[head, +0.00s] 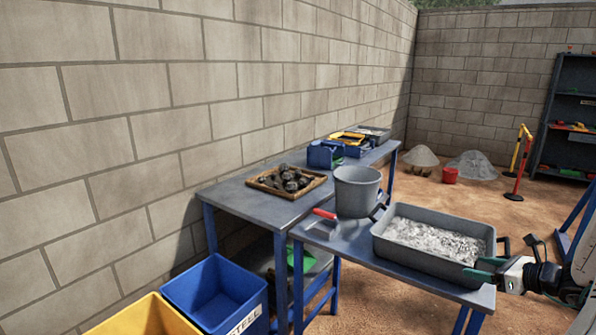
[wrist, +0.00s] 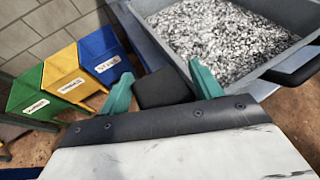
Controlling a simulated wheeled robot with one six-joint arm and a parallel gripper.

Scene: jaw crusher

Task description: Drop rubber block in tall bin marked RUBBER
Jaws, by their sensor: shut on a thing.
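My gripper (wrist: 161,72) is shut on a dark rubber block (wrist: 164,88), which sits between its two green fingers in the wrist view. In the head view my gripper (head: 484,270) is at the right, by the near right corner of the grey tray, and the block cannot be made out there. At the left of the wrist view stand a green bin (wrist: 24,92), a yellow bin (wrist: 78,76) and a blue bin (wrist: 104,54), each with a white label. The green and yellow labels are too small to read surely. The blue one reads STEEL.
The grey tray (head: 384,248) of crushed grey material stands on the near table, with a grey bucket (head: 357,190) and a red-handled tool (head: 325,214). A wooden tray (head: 262,187) of dark lumps is behind. The blue bin (head: 212,290) and yellow bin (head: 150,318) stand left of the table.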

